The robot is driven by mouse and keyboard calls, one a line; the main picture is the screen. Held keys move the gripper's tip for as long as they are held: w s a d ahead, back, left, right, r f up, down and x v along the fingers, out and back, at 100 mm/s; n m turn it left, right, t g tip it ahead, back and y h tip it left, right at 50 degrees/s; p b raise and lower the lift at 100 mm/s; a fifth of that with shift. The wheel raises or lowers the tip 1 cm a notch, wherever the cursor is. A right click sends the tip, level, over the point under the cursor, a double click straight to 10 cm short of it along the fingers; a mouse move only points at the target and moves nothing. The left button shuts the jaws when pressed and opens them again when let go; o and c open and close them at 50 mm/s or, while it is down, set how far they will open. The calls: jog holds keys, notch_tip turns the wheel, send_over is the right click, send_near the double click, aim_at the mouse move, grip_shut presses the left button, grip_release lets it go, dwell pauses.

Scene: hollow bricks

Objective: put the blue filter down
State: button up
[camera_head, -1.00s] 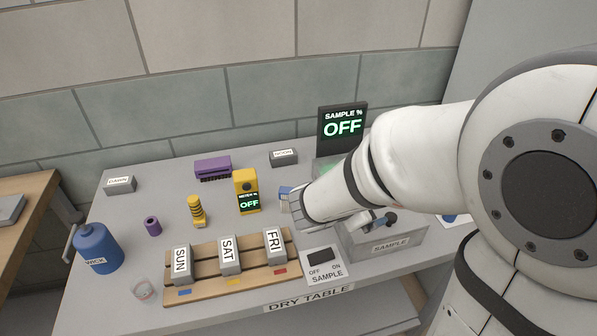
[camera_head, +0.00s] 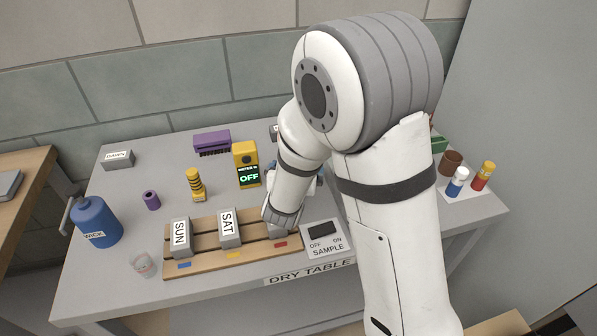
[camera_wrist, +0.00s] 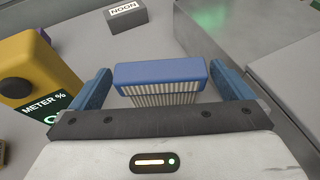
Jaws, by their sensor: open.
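The blue filter (camera_wrist: 160,72), a blue-topped block with a pale pleated side, stands upright on the grey table in the wrist view. My gripper (camera_wrist: 161,80) is open, with one blue finger on each side of the filter. Narrow gaps seem to show between the fingers and the filter. In the head view my arm hides the filter and most of the gripper.
The yellow meter (camera_head: 246,164) reads OFF and stands close on the left. The NOON block (camera_wrist: 125,15) is behind the filter, and a grey box (camera_wrist: 290,70) is on the right. The wooden rack (camera_head: 205,262) with SUN and SAT blocks lies in front.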

jog(key=shift+x, duration=0.85)
jog(key=shift+c, duration=0.2)
jog(key=c, duration=0.9)
jog(key=shift+r, duration=0.1)
